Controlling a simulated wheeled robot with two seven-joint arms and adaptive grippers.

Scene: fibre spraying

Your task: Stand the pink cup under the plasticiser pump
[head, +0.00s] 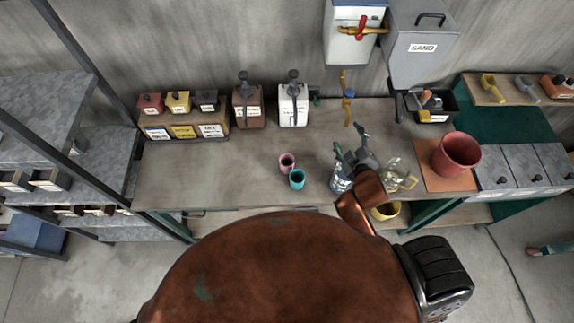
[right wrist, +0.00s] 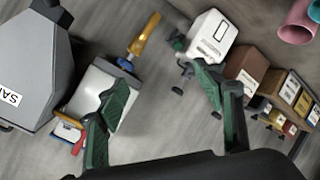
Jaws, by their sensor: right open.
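The pink cup (head: 287,162) stands upright on the bench, just behind a teal cup (head: 297,180). It also shows at the upper right edge of the right wrist view (right wrist: 297,30). Two pump bottles stand at the back: a brown one (head: 249,112) and a white one (head: 293,108). Their labels are too small to read, so I cannot tell which holds plasticiser. My right gripper (head: 350,142) is open and empty above the bench, to the right of both cups; its spread fingers show in the right wrist view (right wrist: 160,78). My left gripper is out of view.
A clear jar (head: 340,180) is close to my right gripper, with a glass jug (head: 400,176) and a large red pot (head: 457,154) further right. A grey sand hopper (head: 421,45) hangs on the wall. The bench left of the cups is clear.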

